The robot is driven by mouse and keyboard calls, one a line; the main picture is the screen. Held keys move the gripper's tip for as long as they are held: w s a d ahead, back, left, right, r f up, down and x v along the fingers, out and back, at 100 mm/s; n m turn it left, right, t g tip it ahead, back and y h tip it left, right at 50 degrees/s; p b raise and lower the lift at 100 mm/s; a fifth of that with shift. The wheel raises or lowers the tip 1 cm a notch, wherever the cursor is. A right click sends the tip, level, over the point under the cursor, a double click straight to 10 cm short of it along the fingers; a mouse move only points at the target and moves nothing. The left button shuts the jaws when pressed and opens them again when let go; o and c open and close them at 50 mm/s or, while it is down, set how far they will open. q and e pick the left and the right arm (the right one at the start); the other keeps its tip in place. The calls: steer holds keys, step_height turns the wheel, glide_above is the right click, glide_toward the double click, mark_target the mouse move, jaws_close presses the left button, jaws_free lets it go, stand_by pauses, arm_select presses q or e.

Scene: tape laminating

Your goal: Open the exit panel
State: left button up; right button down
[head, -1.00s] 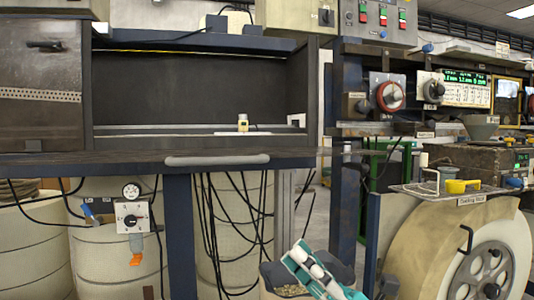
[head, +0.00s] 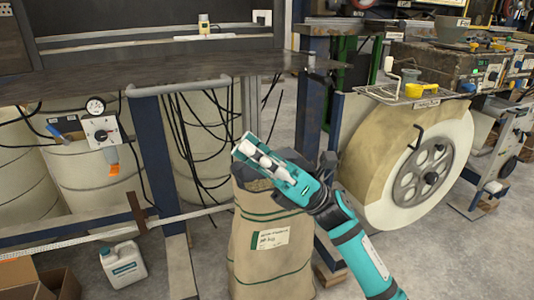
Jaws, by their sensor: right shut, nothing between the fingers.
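No label in view names the exit panel. A dark flat panel (head: 100,80) with a pale grey bar handle (head: 195,83) on its front edge juts out below an open dark compartment (head: 150,14). I cannot tell for sure that it is the exit panel. My right gripper (head: 246,147), teal with pale fingers, is shut and empty. In the picture it lies below and right of the handle, over the top of a paper sack, apart from the panel. My left gripper is out of view.
A brown sack (head: 270,245) stands below my right gripper. Black cables (head: 185,130) hang under the panel. A control box with a gauge (head: 101,132) is left of a blue post. A large roll (head: 385,150) stands at right. A white jug (head: 122,264) is on the floor.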

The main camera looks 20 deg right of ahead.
steer(key=a+r, duration=0.1)
steer(key=r, duration=0.1)
steer(key=w+a+r, duration=0.1)
steer(key=r, duration=0.1)
steer(key=r+p, duration=0.1)
steer(key=r, duration=0.1)
steer(key=shift+w+a+r, duration=0.25)
steer(key=shift+a, duration=0.15)
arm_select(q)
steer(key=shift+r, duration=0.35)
arm_select(e)
steer(key=shift+r, duration=0.1)
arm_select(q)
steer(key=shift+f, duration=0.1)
arm_select(e)
steer(key=shift+r, duration=0.25)
step_height(320, 180, up, 11)
steer(key=p, duration=0.6)
glide_above(201, 86)
steer(key=d, duration=0.4)
steer(key=shift+a, duration=0.15)
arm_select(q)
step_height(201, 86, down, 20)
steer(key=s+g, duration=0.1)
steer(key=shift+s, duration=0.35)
